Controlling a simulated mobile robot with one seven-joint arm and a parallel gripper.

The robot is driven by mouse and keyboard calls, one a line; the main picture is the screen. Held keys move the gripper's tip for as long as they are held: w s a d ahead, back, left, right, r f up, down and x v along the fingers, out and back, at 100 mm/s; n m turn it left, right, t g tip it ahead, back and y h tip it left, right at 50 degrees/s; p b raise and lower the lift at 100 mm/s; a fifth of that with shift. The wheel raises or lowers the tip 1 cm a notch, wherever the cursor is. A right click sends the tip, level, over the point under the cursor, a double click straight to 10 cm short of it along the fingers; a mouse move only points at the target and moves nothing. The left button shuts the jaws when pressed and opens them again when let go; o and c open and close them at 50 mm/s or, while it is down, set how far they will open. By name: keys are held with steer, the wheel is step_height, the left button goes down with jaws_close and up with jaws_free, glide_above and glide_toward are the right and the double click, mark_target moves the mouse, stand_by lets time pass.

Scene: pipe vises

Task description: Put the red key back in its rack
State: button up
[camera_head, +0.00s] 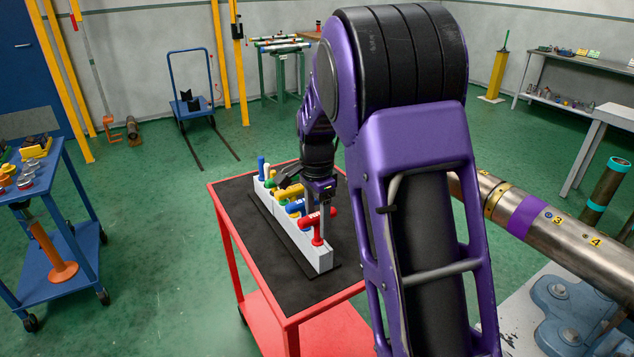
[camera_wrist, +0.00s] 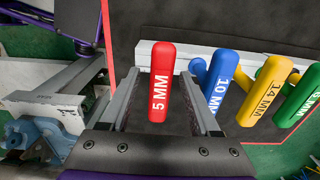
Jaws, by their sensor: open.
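The red key (camera_head: 318,219), marked 5 MM, stands upright at the near end of the white rack (camera_head: 322,263), its shaft running down to the rack's top. How deep it sits cannot be told. In the wrist view the red handle (camera_wrist: 158,84) lies between the two fingers of my gripper (camera_wrist: 178,80). My gripper (camera_head: 320,200) is open, pointing down at the red key, with a gap beside the handle on the right. Whether a finger touches it on the left is unclear.
Blue (camera_wrist: 221,80), yellow (camera_wrist: 267,90) and green (camera_wrist: 298,95) keys stand close by in a row to the right in the wrist view. The rack stands on a red cart (camera_head: 285,325) with a black top. Bare mat lies on the rack's left. A large steel pipe (camera_head: 560,230) is at right.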

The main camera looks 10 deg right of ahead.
step_height(320, 180, up, 16)
steer(key=p, duration=0.2)
steer(key=shift+f, duration=0.25)
